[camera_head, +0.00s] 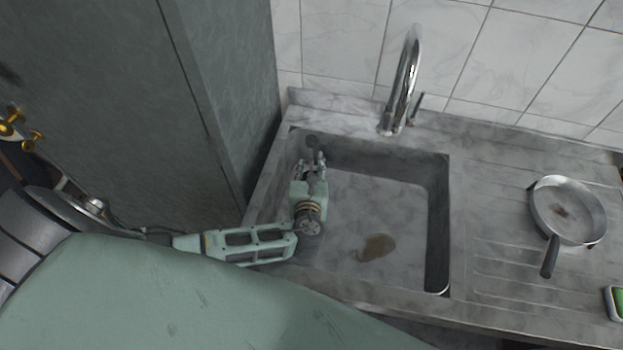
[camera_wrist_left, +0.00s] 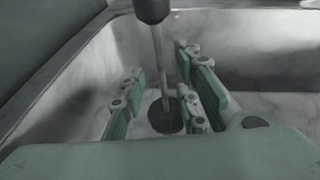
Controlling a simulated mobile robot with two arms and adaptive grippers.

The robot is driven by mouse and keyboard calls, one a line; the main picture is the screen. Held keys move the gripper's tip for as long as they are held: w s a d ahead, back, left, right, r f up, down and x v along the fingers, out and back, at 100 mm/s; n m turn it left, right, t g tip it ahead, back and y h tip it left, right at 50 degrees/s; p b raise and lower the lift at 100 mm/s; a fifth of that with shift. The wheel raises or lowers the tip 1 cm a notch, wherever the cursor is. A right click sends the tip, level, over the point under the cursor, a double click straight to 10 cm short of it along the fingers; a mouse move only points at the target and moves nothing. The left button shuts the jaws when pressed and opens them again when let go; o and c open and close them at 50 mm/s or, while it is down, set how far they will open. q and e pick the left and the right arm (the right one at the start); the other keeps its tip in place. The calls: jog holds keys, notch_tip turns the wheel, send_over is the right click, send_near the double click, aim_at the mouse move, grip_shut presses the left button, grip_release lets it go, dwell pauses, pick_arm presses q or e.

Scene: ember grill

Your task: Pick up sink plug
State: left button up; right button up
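The sink plug (camera_wrist_left: 167,115) shows in the left wrist view as a dark round disc low in the sink corner. A thin upright stem rises from it to a dark knob at the top of the view. In the head view the plug's dark knob (camera_head: 312,140) shows at the sink's back left corner. My left gripper (camera_head: 314,160) reaches into that corner, just in front of the knob. In the left wrist view its green-padded fingers (camera_wrist_left: 162,88) are apart, one on each side of the stem, with gaps visible. My right gripper is not in view.
The grey marble sink (camera_head: 438,225) has walls close around my left gripper. A chrome tap (camera_head: 405,80) stands behind it. A brown stain (camera_head: 376,247) marks the basin floor. A frying pan (camera_head: 568,210) lies on the drainboard at right. A tall grey cabinet (camera_head: 225,80) stands left.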

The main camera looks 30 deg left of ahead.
aim_at(311, 164)
pick_arm(q)
jog(key=shift+x, duration=1.45)
grip_shut()
